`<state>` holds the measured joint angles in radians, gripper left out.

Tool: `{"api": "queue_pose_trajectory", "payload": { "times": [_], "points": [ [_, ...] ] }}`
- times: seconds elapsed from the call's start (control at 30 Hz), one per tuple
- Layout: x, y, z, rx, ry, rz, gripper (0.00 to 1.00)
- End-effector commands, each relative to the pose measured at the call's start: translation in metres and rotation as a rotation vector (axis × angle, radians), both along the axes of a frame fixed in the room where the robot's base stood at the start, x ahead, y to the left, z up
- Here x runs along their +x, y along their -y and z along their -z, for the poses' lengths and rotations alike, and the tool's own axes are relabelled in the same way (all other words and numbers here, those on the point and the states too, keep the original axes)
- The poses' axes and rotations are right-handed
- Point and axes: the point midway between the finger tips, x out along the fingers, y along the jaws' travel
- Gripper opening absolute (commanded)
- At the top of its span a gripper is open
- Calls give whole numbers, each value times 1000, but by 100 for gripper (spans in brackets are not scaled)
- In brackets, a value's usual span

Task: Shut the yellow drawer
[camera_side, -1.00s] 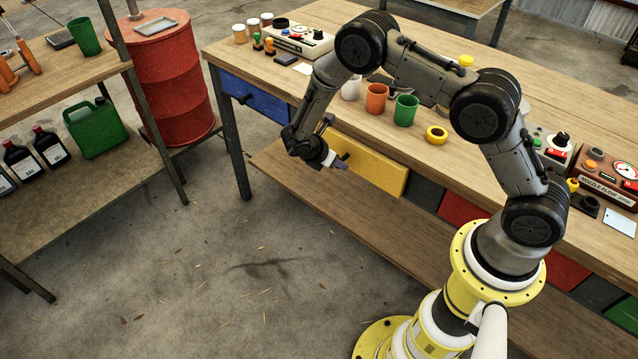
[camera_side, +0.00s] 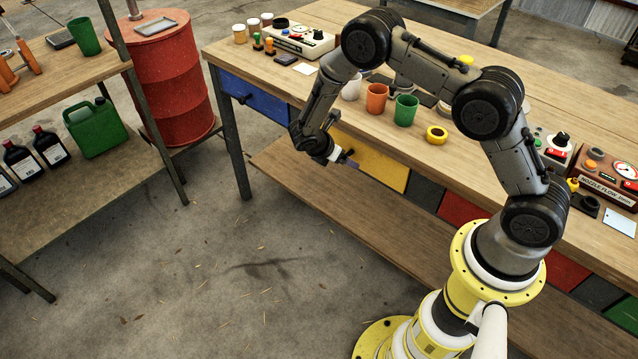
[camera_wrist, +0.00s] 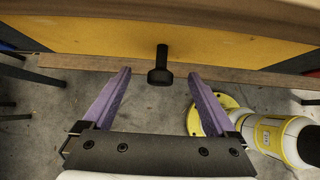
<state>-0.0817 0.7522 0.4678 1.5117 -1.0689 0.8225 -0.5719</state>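The yellow drawer (camera_side: 381,166) is in the front of the workbench, right of the blue drawer. Its face looks level, or nearly level, with the drawers beside it. In the wrist view its yellow face (camera_wrist: 220,48) spans the top under the bench edge. Its black knob handle (camera_wrist: 160,68) stands out from the face, between and slightly beyond my fingertips. My gripper (camera_side: 350,163) is in front of the drawer. In the wrist view its two purple fingers (camera_wrist: 160,74) are spread, with a gap on each side of the knob. It holds nothing.
The wooden bench top (camera_side: 480,160) carries an orange cup (camera_side: 376,98), a green cup (camera_side: 406,110) and a yellow ring (camera_side: 437,134) above the drawer. A blue drawer (camera_side: 255,97) and grey and red drawers sit alongside. A lower shelf (camera_side: 330,200) runs beneath. The floor in front is clear.

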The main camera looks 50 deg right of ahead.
Motion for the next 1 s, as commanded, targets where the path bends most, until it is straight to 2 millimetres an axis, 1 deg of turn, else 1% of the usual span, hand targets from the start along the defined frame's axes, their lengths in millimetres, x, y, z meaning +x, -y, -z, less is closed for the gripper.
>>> {"api": "queue_pose_trajectory", "payload": {
  "times": [0.33,1.0],
  "points": [
    [0,-2,-2,0,0,0,100],
    [0,-33,-39,0,1,-1,100]
  ]
}}
